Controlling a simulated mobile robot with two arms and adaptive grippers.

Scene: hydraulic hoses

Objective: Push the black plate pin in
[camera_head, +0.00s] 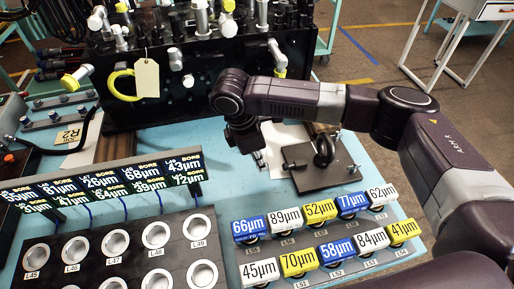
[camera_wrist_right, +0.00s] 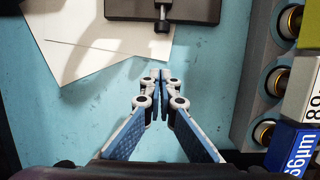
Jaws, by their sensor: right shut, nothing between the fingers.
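The black plate (camera_head: 338,174) lies on the blue table, right of centre in the head view, with a black ring standing on it. Its near edge also shows at the top of the right wrist view (camera_wrist_right: 190,10). The black pin (camera_wrist_right: 162,20) sticks out of that edge towards my right gripper; it also shows at the plate's left side in the head view (camera_head: 291,166). My right gripper (camera_wrist_right: 160,76) is shut and empty, low over the table. Its tips line up roughly with the pin, with a clear gap between them. My left gripper is not in view.
White paper (camera_wrist_right: 95,40) lies partly under the plate. A block of coloured labelled fittings (camera_head: 325,245) stands in front of the plate, and a rack of bore rings (camera_head: 130,250) at front left. A black manifold (camera_head: 150,65) stands behind. Blue table between is clear.

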